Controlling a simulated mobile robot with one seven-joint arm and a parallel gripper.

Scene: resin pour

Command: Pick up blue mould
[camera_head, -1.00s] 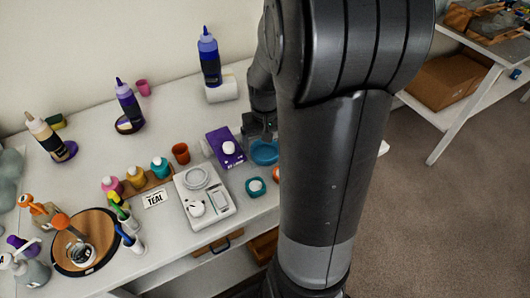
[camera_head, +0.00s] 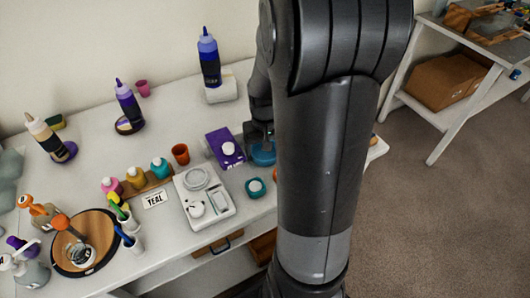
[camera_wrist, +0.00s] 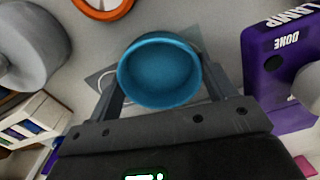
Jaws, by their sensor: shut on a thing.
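The blue mould (camera_wrist: 160,72) is a round, shallow, open dish. In the wrist view it sits between the two fingers of my gripper (camera_wrist: 161,85), which are shut on its sides. In the head view the blue mould (camera_head: 263,155) shows at the back right of the table, partly hidden by my gripper (camera_head: 260,135) and arm. I cannot tell whether it touches the table.
A purple lamp box (camera_head: 224,148) stands just left of the mould. A white scale (camera_head: 204,198), a teal pot (camera_head: 255,187) and an orange cup (camera_head: 181,153) are nearby. A blue bottle (camera_head: 209,58) stands behind. An orange ring (camera_wrist: 103,8) lies near the mould.

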